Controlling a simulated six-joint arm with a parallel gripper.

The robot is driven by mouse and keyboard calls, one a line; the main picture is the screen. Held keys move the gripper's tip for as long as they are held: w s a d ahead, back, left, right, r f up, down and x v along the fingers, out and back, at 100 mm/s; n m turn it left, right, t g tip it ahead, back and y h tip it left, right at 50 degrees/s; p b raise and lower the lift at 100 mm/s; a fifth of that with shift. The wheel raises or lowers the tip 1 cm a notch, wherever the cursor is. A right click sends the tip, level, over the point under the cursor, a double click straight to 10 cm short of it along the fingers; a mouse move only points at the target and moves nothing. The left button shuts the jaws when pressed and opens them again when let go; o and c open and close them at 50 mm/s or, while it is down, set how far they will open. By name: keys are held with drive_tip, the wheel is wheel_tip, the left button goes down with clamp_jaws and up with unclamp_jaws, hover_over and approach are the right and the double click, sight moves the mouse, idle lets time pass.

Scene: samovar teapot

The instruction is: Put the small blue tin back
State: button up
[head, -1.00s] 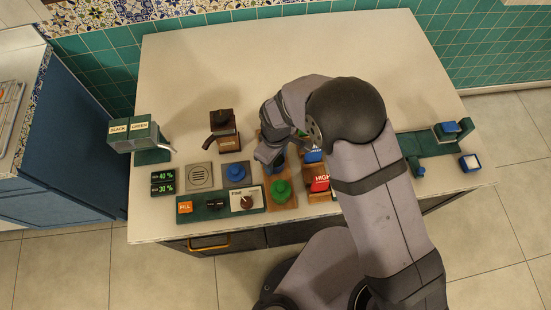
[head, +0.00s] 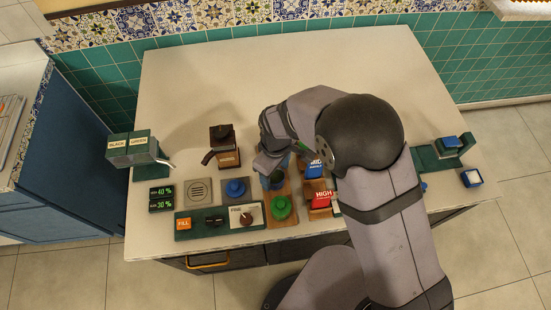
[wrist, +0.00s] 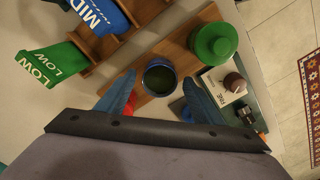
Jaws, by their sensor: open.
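The small blue tin (wrist: 160,79) stands without a lid on a wooden board (wrist: 180,52), with dark greenish contents inside. In the head view the tin (head: 277,181) shows partly under my gripper (head: 270,166). My gripper (wrist: 158,88) is open, with one blue finger on each side of the tin; whether they touch it I cannot tell. A green lidded tin (wrist: 213,43) stands beside it on the board; it also shows in the head view (head: 281,207). A blue knobbed lid or tin (head: 236,188) sits on a grey plate left of the board.
Stepped wooden racks hold blue, red and green labelled blocks, such as HIGH (head: 321,198), right of the board. A control panel (head: 208,222) lies in front. A grinder (head: 224,150) and a BLACK/GREEN dispenser (head: 135,150) stand left. The counter's back is clear.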

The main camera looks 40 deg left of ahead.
wheel_tip(320, 180, up, 9)
drive_tip(key=b, duration=0.2)
drive_tip(key=shift+r, duration=0.1)
drive_tip(key=w+d+r+m, duration=0.1)
drive_tip(key=w+d+m, duration=0.35)
drive_tip(key=d, duration=0.65)
drive_tip(key=w+d+r+m, duration=0.2)
drive_tip(key=w+d+m, duration=0.25)
drive_tip(key=d, duration=0.65)
drive_tip(key=s+d+m, duration=0.3)
drive_tip(key=d+m, duration=0.1)
drive_tip(key=d, duration=0.4)
drive_tip(key=s+d+f+m, duration=0.1)
drive_tip(key=s+d+m, duration=0.3)
drive_tip(key=d, duration=0.4)
drive_tip(key=shift+s+d+m, duration=0.3)
drive_tip(key=shift+m, duration=0.2)
